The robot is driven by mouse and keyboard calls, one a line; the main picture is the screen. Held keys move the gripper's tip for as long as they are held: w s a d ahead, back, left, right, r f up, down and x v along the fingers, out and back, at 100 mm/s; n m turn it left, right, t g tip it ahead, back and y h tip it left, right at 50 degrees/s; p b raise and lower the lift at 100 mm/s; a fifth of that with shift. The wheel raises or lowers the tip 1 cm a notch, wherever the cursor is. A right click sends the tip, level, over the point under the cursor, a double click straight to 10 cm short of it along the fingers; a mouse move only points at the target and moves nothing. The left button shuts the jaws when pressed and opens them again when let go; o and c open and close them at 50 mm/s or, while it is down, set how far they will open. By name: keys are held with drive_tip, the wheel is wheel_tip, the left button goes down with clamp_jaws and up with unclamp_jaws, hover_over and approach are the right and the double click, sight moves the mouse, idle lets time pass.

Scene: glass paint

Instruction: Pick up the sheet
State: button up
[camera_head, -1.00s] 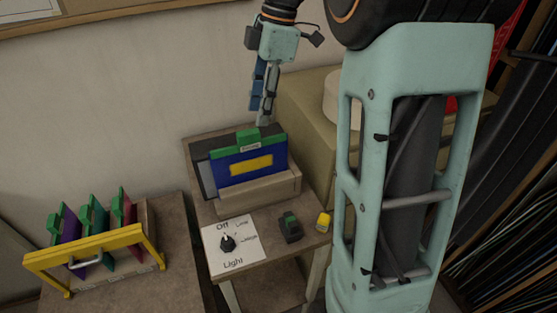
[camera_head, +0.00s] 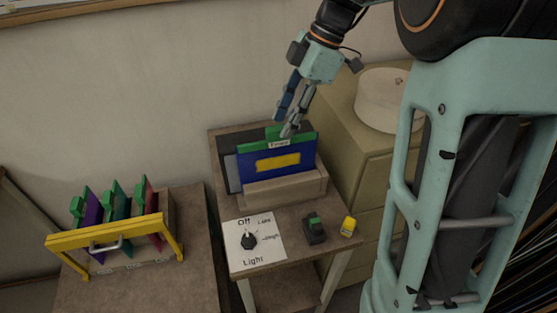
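A blue sheet (camera_head: 247,166) with a yellow rectangle and a green top edge stands upright in a wooden holder (camera_head: 285,187) on the small table. A green tab (camera_head: 272,133) with a white label rises from its top edge. My gripper (camera_head: 284,127) points down at this tab from above and slightly right. Its two fingers look apart, with the tips at or just over the tab. Whether they touch it cannot be told, and the fingers partly hide the tab.
A Light dial panel (camera_head: 268,255), a dark green-topped block (camera_head: 314,230) and a yellow block (camera_head: 348,227) lie in front of the holder. A yellow-barred rack (camera_head: 72,239) with several coloured sheets stands left. A cabinet (camera_head: 345,140) with a round white object (camera_head: 385,100) is at right.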

sight(280, 128)
drive_tip(key=x, duration=0.4)
drive_tip(key=shift+w+f, duration=0.15)
drive_tip(key=shift+f, duration=0.05)
drive_tip(key=shift+c, duration=0.3)
drive_tip(key=shift+a+r, duration=0.1)
clamp_jaws()
